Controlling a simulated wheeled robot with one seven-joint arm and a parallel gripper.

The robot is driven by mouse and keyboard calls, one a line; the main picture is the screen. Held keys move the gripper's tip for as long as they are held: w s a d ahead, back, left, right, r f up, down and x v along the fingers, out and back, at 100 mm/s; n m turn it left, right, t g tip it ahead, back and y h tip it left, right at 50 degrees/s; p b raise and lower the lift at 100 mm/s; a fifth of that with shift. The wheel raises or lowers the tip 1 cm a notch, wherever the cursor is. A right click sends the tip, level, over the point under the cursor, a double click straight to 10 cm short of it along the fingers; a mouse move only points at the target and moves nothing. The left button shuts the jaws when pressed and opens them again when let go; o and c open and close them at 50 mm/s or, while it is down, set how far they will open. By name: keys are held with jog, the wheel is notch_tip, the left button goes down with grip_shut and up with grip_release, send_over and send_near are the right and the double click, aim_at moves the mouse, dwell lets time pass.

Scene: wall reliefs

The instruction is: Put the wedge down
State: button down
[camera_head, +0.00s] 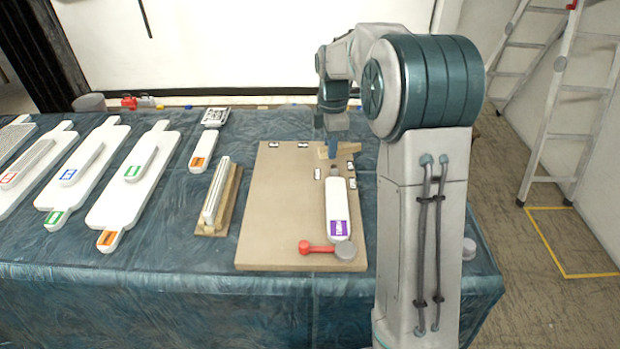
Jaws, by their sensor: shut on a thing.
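My gripper (332,153) reaches down over the far part of the tan board (268,215), its blue fingers shut on a light wooden wedge (347,149). Part of the wedge is hidden behind the fingers. The wedge is at or just above the board's surface near its far right; I cannot tell whether it touches the board. A white piece with a purple label (338,212) lies on the board just nearer than the wedge.
Small black-and-white markers (303,145) dot the board. A red-handled grey knob (344,251) sits at its near edge. A wooden block with white strips (215,200) and several white paddle-shaped pieces (130,180) lie to the left. The board's left half is clear.

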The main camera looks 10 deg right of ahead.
jog(key=s+a+f+n+p, duration=0.1)
jog(key=s+a+f+n, duration=0.35)
jog(key=n, duration=1.15)
send_over(268, 220)
notch_tip(268, 220, down, 6)
jog(key=shift+f+p, duration=0.2)
jog(key=shift+p, duration=0.15)
jog(key=shift+a+f, duration=0.1)
jog(key=shift+f, duration=2)
jog(key=shift+f, duration=0.2)
jog(key=c, duration=1.2)
grip_release()
